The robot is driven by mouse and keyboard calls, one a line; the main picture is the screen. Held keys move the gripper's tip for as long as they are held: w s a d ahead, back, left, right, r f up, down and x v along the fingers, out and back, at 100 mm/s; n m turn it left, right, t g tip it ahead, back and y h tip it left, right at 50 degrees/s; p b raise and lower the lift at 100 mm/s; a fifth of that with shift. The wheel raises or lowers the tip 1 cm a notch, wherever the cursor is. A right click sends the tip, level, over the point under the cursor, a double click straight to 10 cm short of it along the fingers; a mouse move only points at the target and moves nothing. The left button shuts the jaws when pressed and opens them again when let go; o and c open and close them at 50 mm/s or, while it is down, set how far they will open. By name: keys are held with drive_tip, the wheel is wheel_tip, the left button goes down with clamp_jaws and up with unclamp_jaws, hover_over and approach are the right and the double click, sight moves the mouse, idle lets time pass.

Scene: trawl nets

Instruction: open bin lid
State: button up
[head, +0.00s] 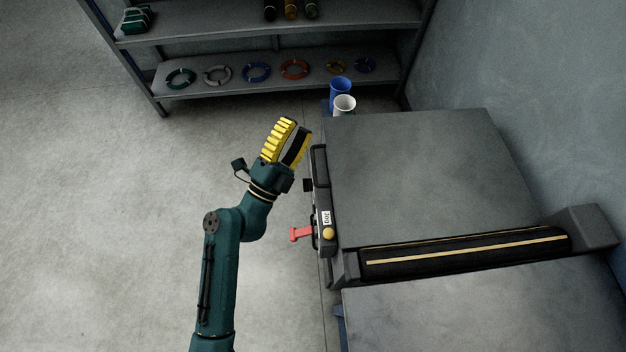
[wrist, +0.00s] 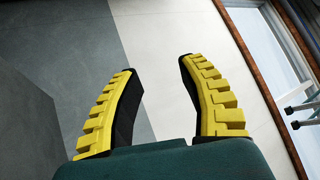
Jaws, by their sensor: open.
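A large flat grey top (head: 420,150), which looks like the bin lid, lies level at the right of the head view, and no gap shows under it. A dark front fitting (head: 319,170) with a handle-like bar runs along its left edge. A red lever (head: 301,233) sticks out left from this fitting, near a white label and a yellow knob (head: 328,234). My gripper (head: 295,130) is just left of the upper end of the fitting, apart from the red lever. Its yellow-ribbed fingers are spread and empty, as the wrist view (wrist: 158,72) also shows. The bin's inside is hidden.
A black bar with a yellow stripe (head: 465,255) separates the top from a second grey surface (head: 480,310). A blue cup (head: 340,87) and a white cup (head: 344,104) stand behind the top. A shelf (head: 220,88) holds several coloured rings. The floor (head: 110,220) at left is clear.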

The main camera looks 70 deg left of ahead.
drive_tip(key=s+f+m+g+h+b, duration=0.1)
drive_tip(key=s+f+b, duration=0.2)
drive_tip(key=f, duration=0.7)
drive_tip(key=s+f+m+g+h+b, duration=0.1)
drive_tip(key=s+f+b, duration=0.2)
drive_tip(key=f, duration=0.8)
drive_tip(key=m+h+b, duration=0.1)
drive_tip(key=h+b, duration=0.1)
approach(314, 163)
drive_tip(key=b+x, duration=0.1)
drive_tip(key=x, duration=0.2)
drive_tip(key=b+x, duration=0.1)
drive_tip(key=x, duration=0.2)
drive_tip(key=b+x, duration=0.2)
drive_tip(key=x, duration=0.2)
drive_tip(key=shift+a+f, duration=0.1)
drive_tip(key=shift+f, duration=0.25)
clamp_jaws()
